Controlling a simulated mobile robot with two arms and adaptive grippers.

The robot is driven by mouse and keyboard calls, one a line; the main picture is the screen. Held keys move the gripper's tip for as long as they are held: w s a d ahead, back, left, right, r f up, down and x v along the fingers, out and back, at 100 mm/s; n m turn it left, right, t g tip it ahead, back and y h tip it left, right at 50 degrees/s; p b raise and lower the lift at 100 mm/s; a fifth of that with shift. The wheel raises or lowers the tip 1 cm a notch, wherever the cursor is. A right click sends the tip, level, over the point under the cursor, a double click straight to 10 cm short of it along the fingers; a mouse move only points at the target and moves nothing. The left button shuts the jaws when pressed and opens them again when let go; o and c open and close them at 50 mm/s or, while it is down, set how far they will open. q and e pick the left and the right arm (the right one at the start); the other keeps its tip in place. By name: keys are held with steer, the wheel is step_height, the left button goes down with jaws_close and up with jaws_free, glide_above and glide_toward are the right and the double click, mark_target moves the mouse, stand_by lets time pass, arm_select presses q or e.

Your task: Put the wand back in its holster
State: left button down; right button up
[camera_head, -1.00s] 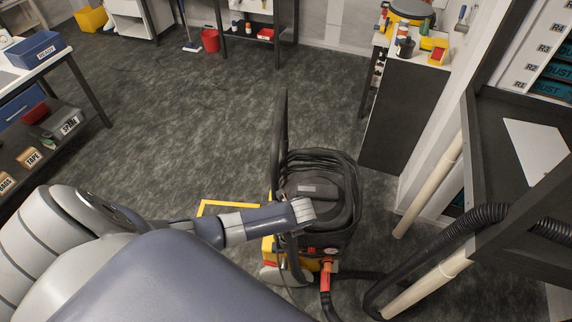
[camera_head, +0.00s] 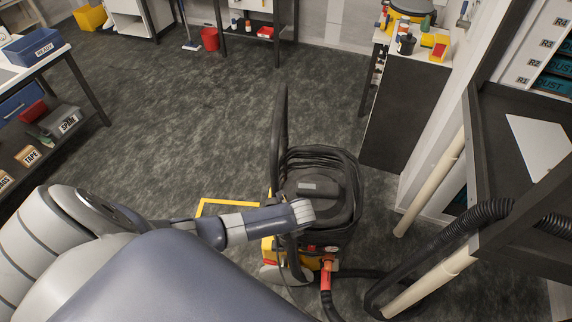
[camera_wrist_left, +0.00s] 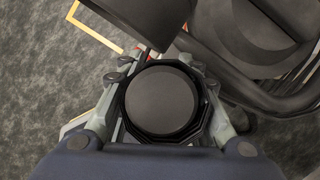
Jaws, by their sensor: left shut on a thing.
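The wand (camera_head: 279,125), a long black tube, stands roughly upright beside the vacuum (camera_head: 318,190), which has a black top and a yellow base. My left gripper (camera_wrist_left: 153,52) is shut on the wand at the vacuum's left side. In the left wrist view, a thick black tube (camera_wrist_left: 140,15) crosses just beyond its fingertips. My arm's end hides the grip and part of the wand in the head view. I cannot make out the holster clearly or tell whether the wand's lower end is in it. My right gripper is not in view.
A dark bench (camera_head: 510,195) and pale pipes (camera_head: 430,285) stand at right. A yellow floor outline (camera_head: 222,202) lies left of the vacuum. The carpet (camera_head: 180,130) behind is clear.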

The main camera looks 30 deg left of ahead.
arm_select(q)
steer(key=shift+f+b, duration=0.75)
steer(key=shift+f, duration=0.35)
steer(key=c, duration=1.1)
jaws_free()
steer(key=shift+r, duration=0.1)
steer(key=v, duration=1.2)
steer(key=shift+w, duration=0.1)
